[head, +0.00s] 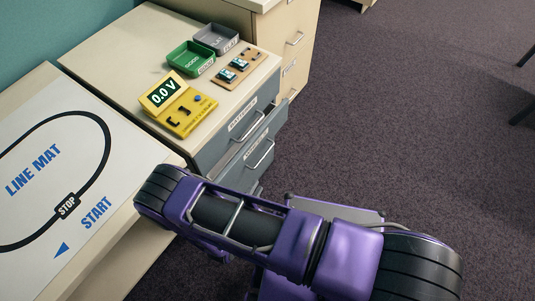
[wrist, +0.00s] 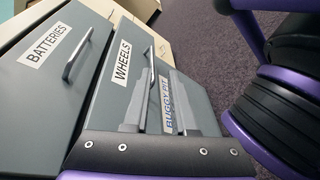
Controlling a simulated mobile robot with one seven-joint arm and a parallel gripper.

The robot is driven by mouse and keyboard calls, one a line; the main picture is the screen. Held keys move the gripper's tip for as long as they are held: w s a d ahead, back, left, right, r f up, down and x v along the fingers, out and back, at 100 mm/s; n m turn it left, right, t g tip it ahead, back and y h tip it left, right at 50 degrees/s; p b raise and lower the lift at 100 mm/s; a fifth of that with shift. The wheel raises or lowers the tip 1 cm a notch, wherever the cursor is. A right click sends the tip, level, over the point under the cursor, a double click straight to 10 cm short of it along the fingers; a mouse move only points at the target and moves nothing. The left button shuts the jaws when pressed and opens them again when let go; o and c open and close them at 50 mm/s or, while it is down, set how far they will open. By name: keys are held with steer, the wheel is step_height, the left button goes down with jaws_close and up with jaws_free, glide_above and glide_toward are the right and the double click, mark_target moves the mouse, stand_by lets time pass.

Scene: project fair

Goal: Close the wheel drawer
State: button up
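The wheel drawer (head: 262,150) is the grey drawer labelled WHEELS, below the BATTERIES drawer in the head view. It stands out a little from the drawer front above it. In the wrist view its grey front (wrist: 117,88) carries the WHEELS label and a metal handle (wrist: 151,66). The fingers overlap the lower part of the wheel drawer front and the BUGGY KIT drawer in the picture; contact cannot be told. In the head view my arm hides the gripper.
The BATTERIES drawer (head: 240,128) is above, with its own handle (wrist: 78,52). The BUGGY KIT drawer (wrist: 192,100) is below. A yellow meter (head: 180,104), green tray (head: 190,59) and grey tray (head: 215,39) stand on top. A line mat (head: 35,130) lies left.

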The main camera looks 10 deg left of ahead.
steer(key=s+a+n+y, duration=0.1)
steer(key=n+y, duration=0.1)
steer(key=b, duration=0.2)
glide_toward(264, 155)
steer(key=shift+t, duration=0.3)
steer(key=x, duration=0.6)
steer(key=f+x, duration=0.1)
steer(key=x, duration=0.3)
jaws_close()
steer(key=shift+s, duration=0.1)
stand_by(0.6)
